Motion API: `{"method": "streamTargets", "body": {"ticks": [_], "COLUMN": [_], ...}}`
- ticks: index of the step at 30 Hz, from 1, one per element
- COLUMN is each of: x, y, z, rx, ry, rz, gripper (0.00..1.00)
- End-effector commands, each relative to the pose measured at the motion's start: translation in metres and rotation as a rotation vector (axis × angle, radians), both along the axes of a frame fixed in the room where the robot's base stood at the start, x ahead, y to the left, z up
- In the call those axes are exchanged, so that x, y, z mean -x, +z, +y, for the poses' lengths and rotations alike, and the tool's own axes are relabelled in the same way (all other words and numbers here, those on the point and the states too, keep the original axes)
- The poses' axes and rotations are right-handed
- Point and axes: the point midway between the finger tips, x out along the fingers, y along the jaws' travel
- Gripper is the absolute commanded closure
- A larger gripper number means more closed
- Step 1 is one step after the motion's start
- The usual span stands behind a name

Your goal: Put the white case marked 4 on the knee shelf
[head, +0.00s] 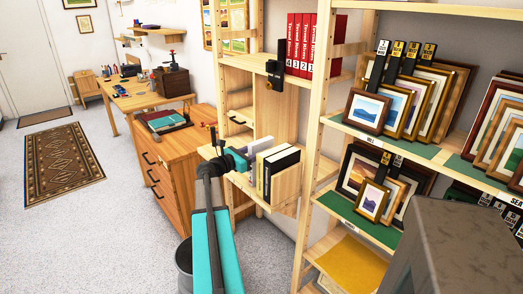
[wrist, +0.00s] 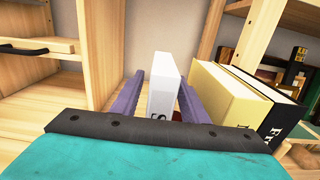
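A white case (wrist: 163,85) stands upright between the two purple fingers of my gripper (wrist: 161,95) in the wrist view. Part of a dark letter shows low on its spine; no 4 can be read. A thin reddish strip shows between the case and the right finger, and whether both fingers press on it is unclear. In the head view my gripper (head: 237,160) is at the low shelf (head: 286,207), left of the books, with the white case (head: 258,144) beside it. Whether the case rests on the shelf is hidden.
A cream book (wrist: 235,98) and a black book (wrist: 280,105) stand close to the right of my gripper. Red numbered cases (head: 305,45) fill the shelf above. A wooden upright (wrist: 80,45) is on the left. Framed prints (head: 400,90) stand on the right-hand rack.

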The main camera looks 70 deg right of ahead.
Motion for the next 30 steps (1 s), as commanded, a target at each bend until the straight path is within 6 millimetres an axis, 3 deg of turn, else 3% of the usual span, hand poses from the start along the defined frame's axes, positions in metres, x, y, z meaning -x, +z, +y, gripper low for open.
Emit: {"method": "streamTargets", "body": {"ticks": [11,30], "x": [-0.004,-0.054], "y": [0.002,0.002], "z": [0.007,0.085], "rx": [0.000,0.001], "ry": [0.000,0.001], "rz": [0.000,-0.001], "gripper": [0.60,0.60]}}
